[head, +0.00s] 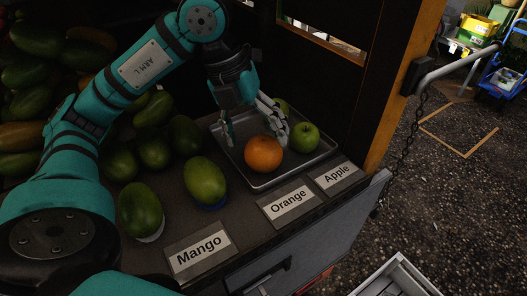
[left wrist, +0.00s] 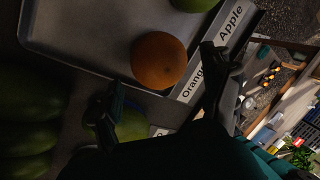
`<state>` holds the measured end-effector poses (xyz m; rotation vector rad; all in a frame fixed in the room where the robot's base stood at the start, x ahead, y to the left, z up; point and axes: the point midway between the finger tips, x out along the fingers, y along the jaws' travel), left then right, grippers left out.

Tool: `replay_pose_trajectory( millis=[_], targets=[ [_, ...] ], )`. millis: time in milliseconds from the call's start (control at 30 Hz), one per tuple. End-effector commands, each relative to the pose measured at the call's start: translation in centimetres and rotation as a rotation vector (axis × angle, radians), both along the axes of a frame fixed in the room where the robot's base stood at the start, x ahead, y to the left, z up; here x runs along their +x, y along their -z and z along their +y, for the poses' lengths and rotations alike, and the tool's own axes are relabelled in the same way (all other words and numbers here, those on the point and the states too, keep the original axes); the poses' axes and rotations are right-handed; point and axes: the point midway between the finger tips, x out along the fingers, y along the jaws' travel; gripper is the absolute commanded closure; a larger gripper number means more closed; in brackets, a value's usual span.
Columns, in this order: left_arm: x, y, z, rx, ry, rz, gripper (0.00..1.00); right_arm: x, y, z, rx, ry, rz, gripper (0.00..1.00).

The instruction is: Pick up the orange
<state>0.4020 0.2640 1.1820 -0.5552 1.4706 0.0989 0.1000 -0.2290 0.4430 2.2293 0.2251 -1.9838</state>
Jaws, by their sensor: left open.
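The orange (head: 263,154) lies on a grey metal tray (head: 262,184), next to a green apple (head: 304,137). It also shows in the left wrist view (left wrist: 158,60), near the tray's edge and beyond my fingertips. My left gripper (head: 256,132) is open above the tray, just behind the orange in the head view. In the left wrist view its two fingers (left wrist: 160,85) are spread apart, with nothing between them at the tips. I cannot tell whether a finger touches the orange. My right gripper is not in view.
Several green mangoes (head: 205,181) stand left of the tray. Signs read Mango (head: 199,250), Orange (head: 289,203) and Apple (head: 336,175) along the front edge. A dark wall with a wooden post (head: 402,85) bounds the right side. A pale crate (head: 398,277) sits at the lower right.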

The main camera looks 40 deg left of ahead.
Motion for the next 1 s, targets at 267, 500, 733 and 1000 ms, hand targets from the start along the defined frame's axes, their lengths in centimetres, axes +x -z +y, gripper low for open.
replay_pose_trajectory(
  millis=[267, 500, 733, 1000],
  targets=[
    [0.6, 3.7, -0.9, 0.001, 0.001, 0.005, 0.19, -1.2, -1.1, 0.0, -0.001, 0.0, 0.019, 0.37],
    [0.7, 4.6, -1.2, 0.001, 0.002, 0.0, 0.19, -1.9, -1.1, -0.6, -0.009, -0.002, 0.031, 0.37],
    [0.7, 4.6, -1.1, 0.001, 0.001, 0.0, 0.37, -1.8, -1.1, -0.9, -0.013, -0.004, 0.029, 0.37],
    [0.8, 4.5, -1.1, 0.0, 0.001, 0.0, 0.7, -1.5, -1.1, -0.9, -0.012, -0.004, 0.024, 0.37]
  ],
)
